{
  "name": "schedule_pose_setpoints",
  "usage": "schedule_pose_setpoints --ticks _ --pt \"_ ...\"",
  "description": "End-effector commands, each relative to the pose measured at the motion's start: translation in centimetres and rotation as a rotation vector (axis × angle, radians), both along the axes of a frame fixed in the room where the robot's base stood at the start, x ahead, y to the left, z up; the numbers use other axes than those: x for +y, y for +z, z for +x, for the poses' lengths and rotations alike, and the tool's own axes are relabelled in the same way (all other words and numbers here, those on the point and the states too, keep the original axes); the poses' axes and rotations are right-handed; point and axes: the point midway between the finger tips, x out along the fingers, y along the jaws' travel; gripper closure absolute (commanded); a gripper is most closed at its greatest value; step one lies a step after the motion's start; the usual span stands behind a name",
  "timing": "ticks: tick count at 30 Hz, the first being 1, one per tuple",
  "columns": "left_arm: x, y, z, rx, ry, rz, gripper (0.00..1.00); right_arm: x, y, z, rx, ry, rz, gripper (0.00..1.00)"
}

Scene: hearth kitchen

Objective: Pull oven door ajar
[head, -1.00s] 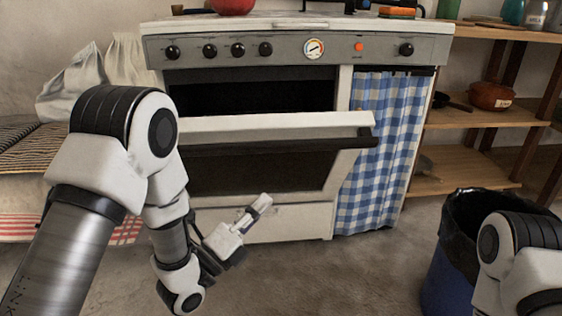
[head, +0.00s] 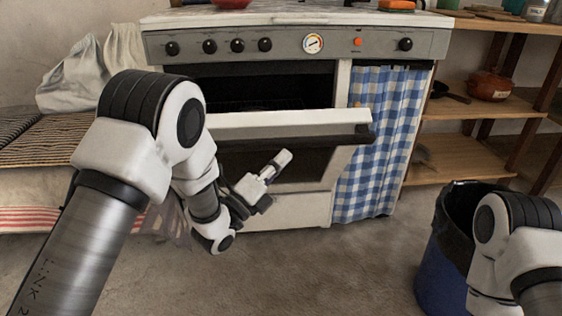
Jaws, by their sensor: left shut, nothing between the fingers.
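The oven door (head: 270,119) of the white stove is partly open, tilted outward at the top, with a dark gap into the oven cavity (head: 262,88) above it. A dark handle bar (head: 345,139) runs along the front of the door near its top edge. My left gripper (head: 284,158) is shut and empty, in front of the door's lower part and below the handle; in this view it overlaps the dark door window. I cannot tell whether it touches the door. My right arm shows at the lower right, but its gripper is out of view.
A blue bin (head: 438,275) with a black liner stands on the right, beside my right arm. A blue checked curtain (head: 380,150) hangs right of the oven. Wooden shelves (head: 465,155) stand farther right. The floor before the stove is clear.

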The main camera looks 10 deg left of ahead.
Motion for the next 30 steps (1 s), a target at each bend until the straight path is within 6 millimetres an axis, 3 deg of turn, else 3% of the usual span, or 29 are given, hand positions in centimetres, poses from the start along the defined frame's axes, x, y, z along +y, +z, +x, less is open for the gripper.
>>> schedule_pose_setpoints --ticks 5,9,13,30 --pt "0.3 1.6 1.1 0.027 0.001 -0.008 1.00 0.0 1.6 0.0 0.001 0.001 0.000 0.60" --pt "1.0 4.0 3.4 0.089 0.001 -0.027 1.00 0.0 3.9 -0.1 0.002 0.003 0.000 0.60" --pt "1.6 5.2 5.4 0.142 0.000 -0.042 1.00 0.0 5.2 -0.1 0.002 0.003 0.000 0.60" --pt "1.6 4.7 6.3 0.167 -0.001 -0.048 1.00 0.0 4.8 -0.1 0.002 0.003 0.000 0.60"
